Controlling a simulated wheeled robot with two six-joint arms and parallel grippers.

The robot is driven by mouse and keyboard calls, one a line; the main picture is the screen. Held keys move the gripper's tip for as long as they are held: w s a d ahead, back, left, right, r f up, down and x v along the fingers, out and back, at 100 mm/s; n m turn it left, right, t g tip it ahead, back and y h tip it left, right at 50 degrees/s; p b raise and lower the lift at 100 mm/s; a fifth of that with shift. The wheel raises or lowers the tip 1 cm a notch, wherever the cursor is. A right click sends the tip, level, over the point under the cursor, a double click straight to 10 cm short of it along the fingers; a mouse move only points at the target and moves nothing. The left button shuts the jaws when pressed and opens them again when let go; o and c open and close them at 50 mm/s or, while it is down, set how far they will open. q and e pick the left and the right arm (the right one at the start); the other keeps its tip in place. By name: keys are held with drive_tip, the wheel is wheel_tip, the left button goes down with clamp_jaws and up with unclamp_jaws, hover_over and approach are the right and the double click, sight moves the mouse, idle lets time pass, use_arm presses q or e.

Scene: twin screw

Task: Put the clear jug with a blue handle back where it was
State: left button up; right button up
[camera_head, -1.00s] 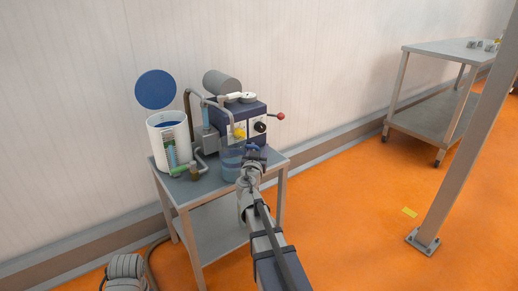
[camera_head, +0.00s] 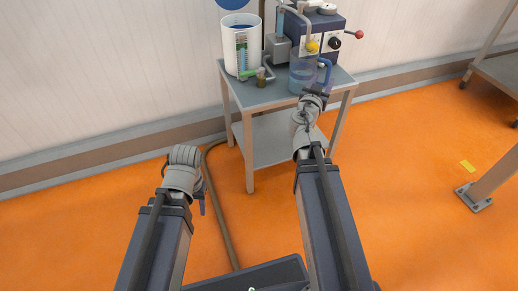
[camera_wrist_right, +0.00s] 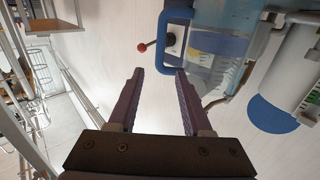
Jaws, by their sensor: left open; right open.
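The clear jug (camera_head: 301,78) with a blue handle (camera_head: 325,70) stands upright on the small grey table, in front of the dark machine. In the right wrist view the jug (camera_wrist_right: 205,50) is at the upper right, with its blue handle (camera_wrist_right: 163,42) just beyond the fingertips. My right gripper (camera_head: 316,92) is at the handle side of the jug. In the wrist view its fingers (camera_wrist_right: 160,72) are open, with nothing between them. My left gripper (camera_head: 202,200) is low over the floor, away from the table, mostly hidden behind its wrist.
The grey table (camera_head: 268,97) also carries a white container (camera_head: 228,45) and the dark machine (camera_head: 345,22) with a red-knobbed lever (camera_head: 359,34). A hose (camera_head: 220,205) lies on the orange floor.

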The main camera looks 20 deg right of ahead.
drive_tip(key=s+a+f+n+g+y, duration=0.2)
drive_tip(key=s+a+f+g+y, duration=0.15)
drive_tip(key=a+f, duration=0.5)
drive_tip(key=s+a+f+n+g+y, duration=0.2)
drive_tip(key=s+a+f+g, duration=0.2)
drive_tip(key=a+f, duration=0.4)
drive_tip(key=s+a+f+n+g+y, duration=0.2)
drive_tip(key=s+a, duration=0.4)
drive_tip(key=a, duration=0.3)
drive_tip(key=s+a+f+n+g+y, duration=0.3)
drive_tip(key=s+a+n, duration=0.3)
drive_tip(key=a, duration=0.3)
drive_tip(key=shift+s+a+g, duration=0.2)
drive_tip(key=shift+s+g, duration=0.05)
drive_tip(key=shift+g, duration=0.3)
